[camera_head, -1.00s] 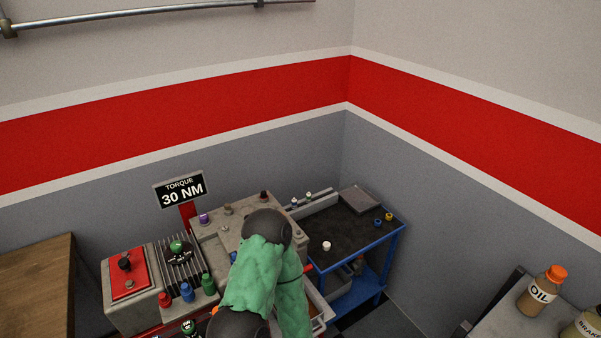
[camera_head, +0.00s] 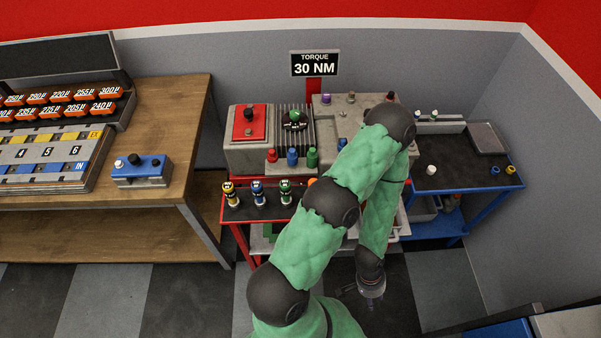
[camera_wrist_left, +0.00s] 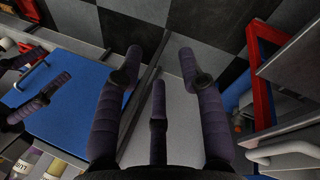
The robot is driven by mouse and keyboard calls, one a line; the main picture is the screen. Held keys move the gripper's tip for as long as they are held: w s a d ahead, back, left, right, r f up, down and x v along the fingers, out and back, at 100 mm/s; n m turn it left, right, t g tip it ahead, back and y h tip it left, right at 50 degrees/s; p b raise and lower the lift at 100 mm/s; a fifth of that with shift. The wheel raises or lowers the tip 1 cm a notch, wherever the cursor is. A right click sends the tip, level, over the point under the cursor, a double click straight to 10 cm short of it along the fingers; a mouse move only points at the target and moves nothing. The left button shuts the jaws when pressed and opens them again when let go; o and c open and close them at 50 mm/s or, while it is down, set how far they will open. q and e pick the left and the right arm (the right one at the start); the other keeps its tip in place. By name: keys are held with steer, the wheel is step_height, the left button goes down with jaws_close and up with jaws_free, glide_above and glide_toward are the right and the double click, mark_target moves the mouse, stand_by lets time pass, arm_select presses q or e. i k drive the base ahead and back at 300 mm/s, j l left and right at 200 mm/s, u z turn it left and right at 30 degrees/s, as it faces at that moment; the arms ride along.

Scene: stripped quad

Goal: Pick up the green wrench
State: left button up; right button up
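A green-banded upright handle (camera_head: 286,192), which may be the green wrench, stands on the near shelf of the red cart, right of a blue-banded one. My left gripper (camera_head: 370,288) hangs low in front of the red cart, right of and below that handle, apart from it. In the left wrist view, its purple fingers (camera_wrist_left: 162,65) are spread with nothing between them. The handle does not show there. Purple fingers that seem to be my right gripper (camera_wrist_left: 45,80) are over a blue surface at the left of that view; their opening is unclear.
The red cart (camera_head: 235,217) carries a machine and a "30 NM" sign (camera_head: 315,64). A wooden bench (camera_head: 185,120) stands left, a blue-framed cart (camera_head: 470,178) right. The blue-topped surface (camera_wrist_left: 85,115) with bottles is close to my left gripper. Checkered floor (camera_head: 130,290) is free.

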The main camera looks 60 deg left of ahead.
mark_target(285, 190)
steer(key=u, duration=2.25)
